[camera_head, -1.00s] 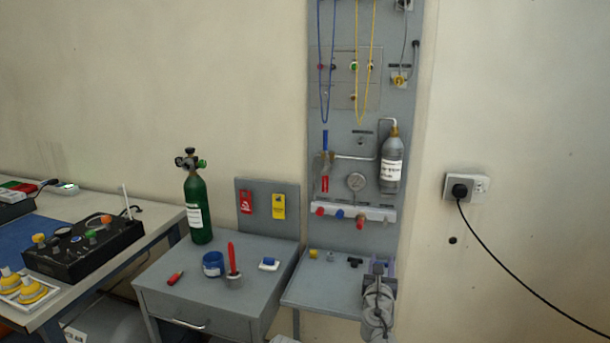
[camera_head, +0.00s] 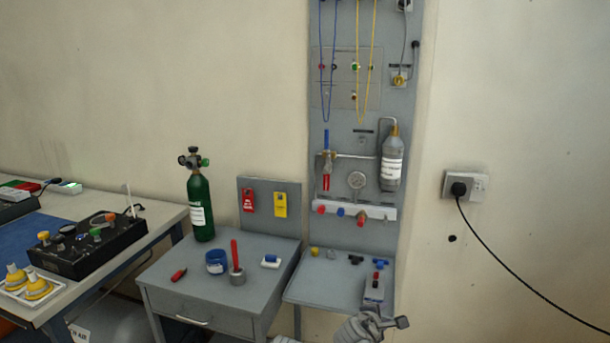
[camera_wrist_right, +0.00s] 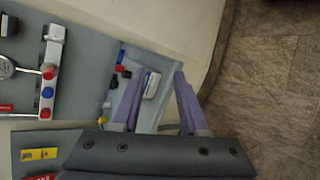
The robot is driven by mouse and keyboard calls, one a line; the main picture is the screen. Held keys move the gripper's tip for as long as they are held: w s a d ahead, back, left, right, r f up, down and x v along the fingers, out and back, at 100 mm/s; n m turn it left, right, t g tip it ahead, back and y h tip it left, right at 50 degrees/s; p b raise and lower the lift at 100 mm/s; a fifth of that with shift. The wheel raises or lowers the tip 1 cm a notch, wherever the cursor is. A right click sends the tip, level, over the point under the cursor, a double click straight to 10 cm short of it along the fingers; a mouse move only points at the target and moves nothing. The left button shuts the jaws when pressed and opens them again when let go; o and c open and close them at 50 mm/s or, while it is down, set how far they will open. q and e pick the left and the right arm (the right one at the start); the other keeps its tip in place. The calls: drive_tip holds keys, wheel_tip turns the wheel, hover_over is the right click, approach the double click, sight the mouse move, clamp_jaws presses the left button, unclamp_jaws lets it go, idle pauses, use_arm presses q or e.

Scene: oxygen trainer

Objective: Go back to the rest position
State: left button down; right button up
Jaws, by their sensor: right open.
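My right gripper (camera_head: 368,323) is at the bottom edge of the head view, in front of the small shelf (camera_head: 318,291). In the right wrist view its two purple fingers (camera_wrist_right: 160,74) are spread apart with nothing held between them. Beyond the fingers, a small white and blue block (camera_wrist_right: 152,86) lies on the shelf, apart from them. In the head view a small block with red and blue parts (camera_head: 374,288) stands on the shelf just above my gripper. My left gripper is not in view.
A grey wall panel (camera_head: 340,225) with hoses, a gauge and a grey bottle (camera_head: 391,160) rises behind the shelf. A drawer table (camera_head: 205,285) left of it holds a green cylinder (camera_head: 200,207) and small items.

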drive_tip(key=s+a+f+m+g+y, duration=0.2)
drive_tip(key=s+a+f+m+g, duration=0.25)
drive_tip(key=s, duration=0.25)
drive_tip(key=s+a+f+m+g+y, duration=0.25)
drive_tip(key=s+a+m, duration=0.2)
drive_tip(key=s, duration=0.25)
drive_tip(key=s+a+f+m+g+y, duration=0.2)
drive_tip(key=s+a+f+m+g, duration=0.15)
drive_tip(key=s+a, duration=0.3)
wheel_tip(320, 180, up, 15)
drive_tip(key=d+p, duration=0.1)
drive_tip(key=p, duration=1.4)
drive_tip(key=shift+p, duration=0.4)
